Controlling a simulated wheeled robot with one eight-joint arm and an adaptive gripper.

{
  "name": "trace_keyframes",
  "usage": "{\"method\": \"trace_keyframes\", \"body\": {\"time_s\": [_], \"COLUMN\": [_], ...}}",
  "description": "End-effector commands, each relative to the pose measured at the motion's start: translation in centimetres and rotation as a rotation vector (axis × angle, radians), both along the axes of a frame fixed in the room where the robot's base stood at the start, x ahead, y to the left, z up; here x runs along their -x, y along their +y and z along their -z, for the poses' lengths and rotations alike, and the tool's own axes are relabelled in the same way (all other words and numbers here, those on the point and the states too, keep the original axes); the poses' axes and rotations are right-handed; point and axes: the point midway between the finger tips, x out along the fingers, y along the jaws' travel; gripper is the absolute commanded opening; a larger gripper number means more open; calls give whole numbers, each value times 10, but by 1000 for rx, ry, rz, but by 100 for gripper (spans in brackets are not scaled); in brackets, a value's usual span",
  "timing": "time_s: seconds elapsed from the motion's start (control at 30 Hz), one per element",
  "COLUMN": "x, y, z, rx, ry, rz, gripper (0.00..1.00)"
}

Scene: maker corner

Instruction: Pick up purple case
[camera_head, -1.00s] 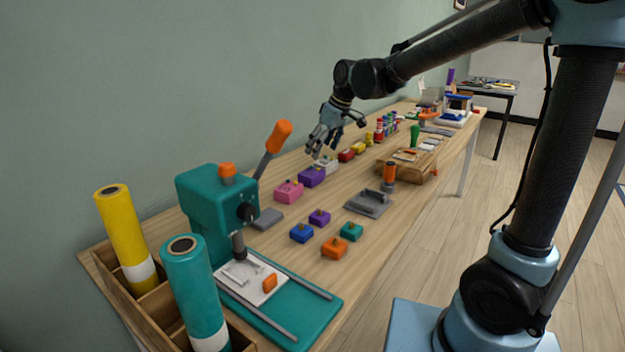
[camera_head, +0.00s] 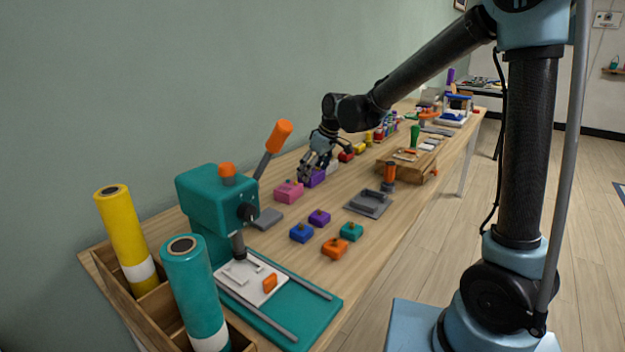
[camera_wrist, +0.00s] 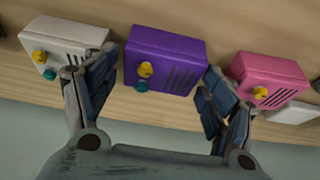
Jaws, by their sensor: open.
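The purple case (camera_wrist: 165,60) is a box with a yellow knob, a teal knob and dark slots. It lies between the open fingers of my gripper (camera_wrist: 148,95) in the wrist view, with a finger near each side. Whether the fingers touch it I cannot tell. In the head view the purple case (camera_head: 316,179) shows only in part, because my gripper (camera_head: 312,176) is over it and hides its left and upper part. A smaller purple block (camera_head: 319,217) sits nearer on the table.
A white case (camera_wrist: 62,42) and a pink case (camera_wrist: 268,77) flank the purple one closely. The pink case (camera_head: 289,192) also shows in the head view. A teal press (camera_head: 215,205) stands nearer, with several small blocks beside it. The wall runs behind the table.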

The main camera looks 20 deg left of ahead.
Motion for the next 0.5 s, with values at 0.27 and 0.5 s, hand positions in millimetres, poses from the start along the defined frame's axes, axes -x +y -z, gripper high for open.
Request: {"method": "trace_keyframes", "body": {"time_s": [0.27,0.5], "x": [0,0], "y": [1,1], "z": [2,2], "rx": [0,0], "ry": [0,0], "rz": [0,0], "gripper": [77,40]}}
